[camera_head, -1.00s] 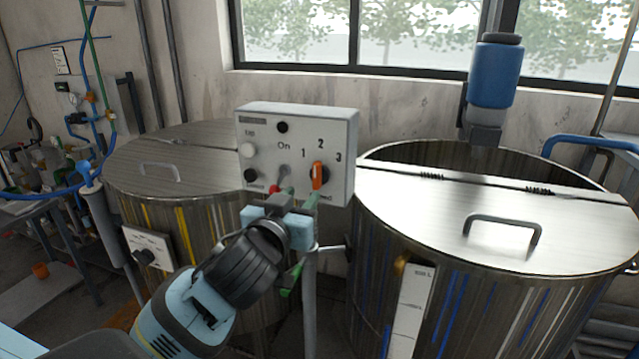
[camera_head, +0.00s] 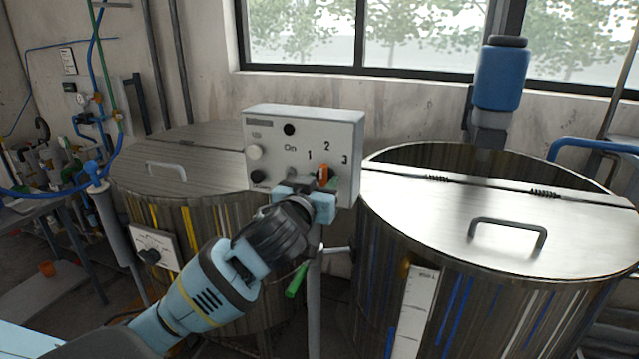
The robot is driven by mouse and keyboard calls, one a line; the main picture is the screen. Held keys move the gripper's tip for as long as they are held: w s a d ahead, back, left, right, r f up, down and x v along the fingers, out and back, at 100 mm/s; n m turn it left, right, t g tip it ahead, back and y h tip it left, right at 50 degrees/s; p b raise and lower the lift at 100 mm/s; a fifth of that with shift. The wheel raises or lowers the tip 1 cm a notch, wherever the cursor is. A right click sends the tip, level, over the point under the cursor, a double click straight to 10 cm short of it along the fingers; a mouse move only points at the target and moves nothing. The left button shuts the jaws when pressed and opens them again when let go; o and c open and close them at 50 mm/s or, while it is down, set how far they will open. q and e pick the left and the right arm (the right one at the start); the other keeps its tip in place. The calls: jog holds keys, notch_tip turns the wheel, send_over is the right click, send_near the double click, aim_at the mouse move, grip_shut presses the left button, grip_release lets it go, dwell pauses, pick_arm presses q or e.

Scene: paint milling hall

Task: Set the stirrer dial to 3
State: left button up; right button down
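The stirrer dial (camera_head: 322,172) is an orange knob on the front of a light grey control box (camera_head: 355,140). The numbers 1, 2 and 3 arc over it. The knob looks about upright, pointing roughly at 2; its lower part is hidden by my gripper. My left gripper (camera_head: 318,184) is right in front of the dial. My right gripper is not in view.
Left of the dial, the box carries a white button (camera_head: 254,152), a black knob (camera_head: 258,176) and a switch partly behind my gripper. A lidded steel vat (camera_head: 190,160) stands behind left, another (camera_head: 500,225) close on the right. A blue motor (camera_head: 500,78) rises above the right vat.

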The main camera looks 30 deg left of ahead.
pick_arm(q)
jog(key=shift+c, duration=0.2)
grip_shut()
